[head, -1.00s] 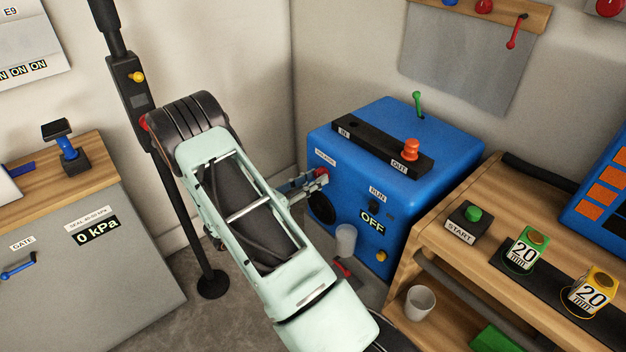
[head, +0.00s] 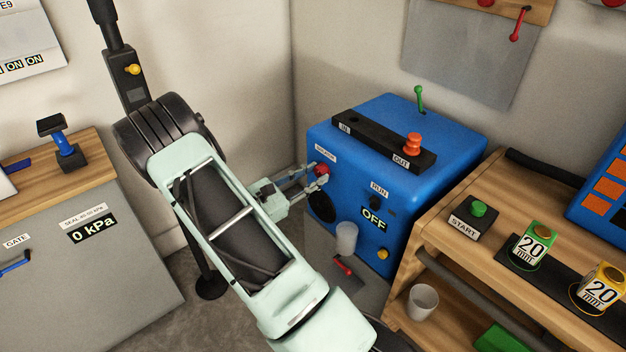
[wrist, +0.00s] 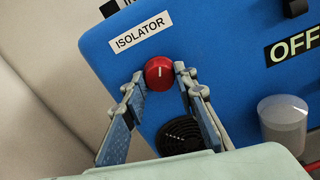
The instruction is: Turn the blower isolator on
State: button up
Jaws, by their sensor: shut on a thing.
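The blue blower box (head: 440,190) stands in the corner with its front facing me. Its red round isolator knob (wrist: 159,73) sits under the ISOLATOR label (wrist: 141,32) in the wrist view, and it also shows in the head view (head: 321,170). The knob's white mark points nearly straight up in the wrist view. My gripper (wrist: 160,80) is shut on the knob, one finger on each side. In the head view my gripper (head: 320,176) reaches the box front from the left. The display (head: 374,219) reads OFF, below the RUN label.
A clear cup (head: 346,238) stands in front of the box, near a red-handled item (head: 343,265). A wooden bench (head: 450,245) with a green START button (head: 478,208) is at the right. A grey cabinet (head: 100,280) stands at the left. A black round grille (wrist: 180,135) lies below the knob.

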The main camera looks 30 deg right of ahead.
jog(key=m+b, duration=0.1)
jog(key=m, duration=0.2)
jog(key=shift+a+f+m+b, duration=0.1)
jog(key=shift+f+m+b, duration=0.1)
jog(key=shift+m+b, duration=0.2)
jog(key=m+b, duration=0.2)
jog(key=m, duration=0.1)
jog(key=shift+m, duration=0.3)
jog(key=m+b, duration=0.2)
jog(key=m, duration=0.1)
jog(key=shift+r+m+b, duration=0.15)
jog(key=shift+m+b, duration=0.6)
jog(key=shift+m, duration=0.45)
jog(key=o, duration=1.2)
jog(key=shift+c, duration=0.2)
